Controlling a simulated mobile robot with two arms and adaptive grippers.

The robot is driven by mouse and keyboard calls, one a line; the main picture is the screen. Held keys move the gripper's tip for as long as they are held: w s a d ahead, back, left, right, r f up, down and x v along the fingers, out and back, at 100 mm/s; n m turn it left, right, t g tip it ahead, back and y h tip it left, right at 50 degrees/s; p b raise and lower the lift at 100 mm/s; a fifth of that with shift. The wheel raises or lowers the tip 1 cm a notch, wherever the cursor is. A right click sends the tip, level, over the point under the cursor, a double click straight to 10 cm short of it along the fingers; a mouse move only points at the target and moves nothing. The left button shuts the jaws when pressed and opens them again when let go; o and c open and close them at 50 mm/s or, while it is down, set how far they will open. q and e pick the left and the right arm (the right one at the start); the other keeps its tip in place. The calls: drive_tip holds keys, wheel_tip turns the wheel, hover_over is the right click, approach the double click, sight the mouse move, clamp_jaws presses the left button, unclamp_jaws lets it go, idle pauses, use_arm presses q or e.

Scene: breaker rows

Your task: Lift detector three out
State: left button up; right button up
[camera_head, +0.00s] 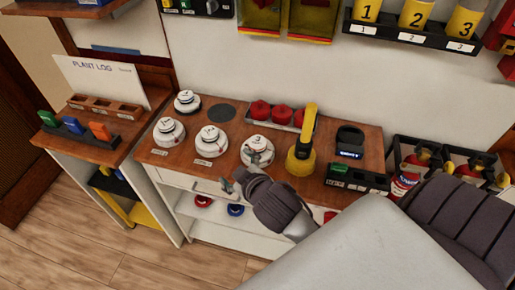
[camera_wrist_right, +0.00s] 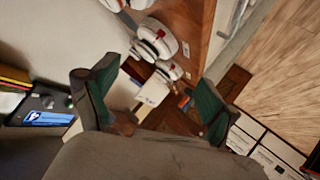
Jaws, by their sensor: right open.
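Detector three (camera_head: 255,142) is a white round unit on the brown worktop, with a label in front of it. My right gripper (camera_head: 243,170) is open and empty at the worktop's front edge. One of its fingers overlaps the detector's front in the head view; I cannot tell whether they touch. Detectors one (camera_head: 169,131) and two (camera_head: 210,140) stand to its left. The right wrist view shows my open fingers (camera_wrist_right: 155,97) with white detectors (camera_wrist_right: 157,38) beyond; which is which is unclear there. My left gripper is not in view.
Another white detector (camera_head: 187,102) sits behind, beside a dark disc (camera_head: 222,112). A tray of red items (camera_head: 280,114) and a yellow stand (camera_head: 301,160) are close behind and right of detector three. A black device (camera_head: 349,140) stands farther right. Shelves lie below.

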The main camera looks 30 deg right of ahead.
drive_tip(key=w+a+r+n+t+y, duration=0.4)
drive_tip(key=a+r+n, duration=0.15)
drive_tip(key=r, duration=0.35)
drive_tip(key=w+a+r+n+t+y, duration=0.4)
drive_tip(key=w+r+n, duration=0.15)
drive_tip(key=r, duration=0.35)
drive_tip(key=s+a+r+n+g+y, duration=0.25)
drive_tip(key=a+n+g+y, duration=0.5)
drive_tip(key=n+y, duration=0.55)
drive_tip(key=n+g+h+p, duration=0.2)
drive_tip(key=n+g+h, duration=1.25)
drive_tip(key=h, duration=0.65)
hover_over(257, 141)
drive_tip(key=shift+n+t, duration=0.3)
drive_tip(key=shift+n, duration=0.05)
wheel_tip(257, 141, down, 20)
drive_tip(key=shift+w+a+r, duration=0.15)
drive_tip(key=shift+r, duration=0.05)
drive_tip(key=f+p, duration=0.2)
drive_tip(key=f, duration=0.2)
drive_tip(key=shift+d, duration=0.2)
drive_tip(key=shift+f, duration=0.65)
drive_tip(key=c, duration=1.3)
